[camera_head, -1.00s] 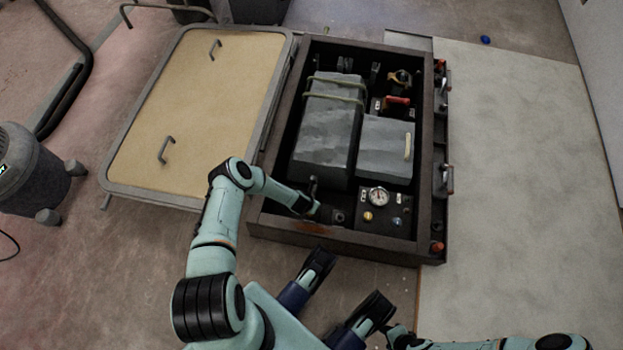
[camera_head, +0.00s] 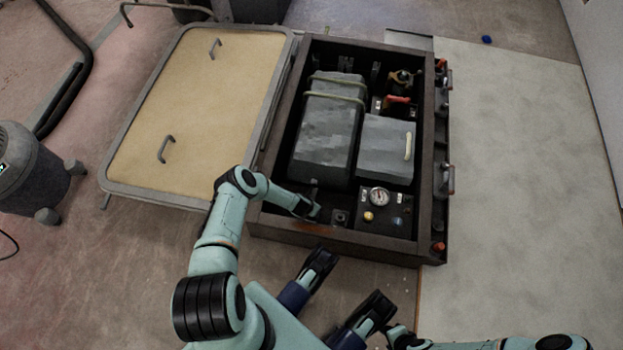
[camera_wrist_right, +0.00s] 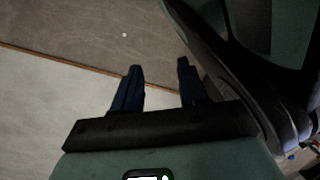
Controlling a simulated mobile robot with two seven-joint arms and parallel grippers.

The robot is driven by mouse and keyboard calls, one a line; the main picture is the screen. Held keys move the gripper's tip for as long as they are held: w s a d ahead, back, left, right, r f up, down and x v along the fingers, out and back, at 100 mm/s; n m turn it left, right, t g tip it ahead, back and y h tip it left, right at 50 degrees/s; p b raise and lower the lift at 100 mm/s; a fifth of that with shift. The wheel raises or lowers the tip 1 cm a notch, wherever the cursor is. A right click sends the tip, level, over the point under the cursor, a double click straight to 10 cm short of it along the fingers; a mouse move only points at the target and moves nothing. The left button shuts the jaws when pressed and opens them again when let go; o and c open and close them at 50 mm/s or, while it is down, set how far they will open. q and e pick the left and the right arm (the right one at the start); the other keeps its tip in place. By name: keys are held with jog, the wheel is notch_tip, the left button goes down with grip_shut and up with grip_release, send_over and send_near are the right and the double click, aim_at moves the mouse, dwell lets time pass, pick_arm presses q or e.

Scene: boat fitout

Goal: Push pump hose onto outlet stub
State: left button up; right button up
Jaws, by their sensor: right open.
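My left arm reaches over the near wall of the dark open box (camera_head: 434,175) in the head view. Its gripper (camera_head: 314,211) is low in the box's near-left corner, small and dark, so its jaw state and anything in it cannot be told. A small dark fitting (camera_head: 340,217) sits just right of it; whether this is the outlet stub is unclear. I cannot make out the pump hose. My right gripper (camera_wrist_right: 160,68) is open and empty in the right wrist view, above the floor near the pale board's edge.
Inside the box are a large strapped grey block (camera_head: 325,130), a smaller grey block (camera_head: 386,147) and a panel with a gauge (camera_head: 380,196). A tan hatch lid (camera_head: 205,110) lies to the left. A pale board (camera_head: 520,180) covers the right floor.

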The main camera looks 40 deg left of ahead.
pick_arm(q)
jog(key=shift+f, duration=0.55)
jog(key=o, duration=1.2)
pick_arm(e)
jog(key=s+g, duration=0.1)
jog(key=s, duration=0.4)
pick_arm(q)
jog(key=p+v, duration=0.7)
jog(key=v, duration=0.6)
jog(key=shift+r, duration=0.2)
pick_arm(e)
jog(key=w+a+r+t, duration=0.1)
jog(key=w+r+t, duration=0.3)
jog(key=w+r, duration=0.5)
jog(key=w, duration=0.3)
jog(key=shift+w+a, duration=0.15)
jog(key=shift+a, duration=0.2)
jog(key=shift+r, duration=0.1)
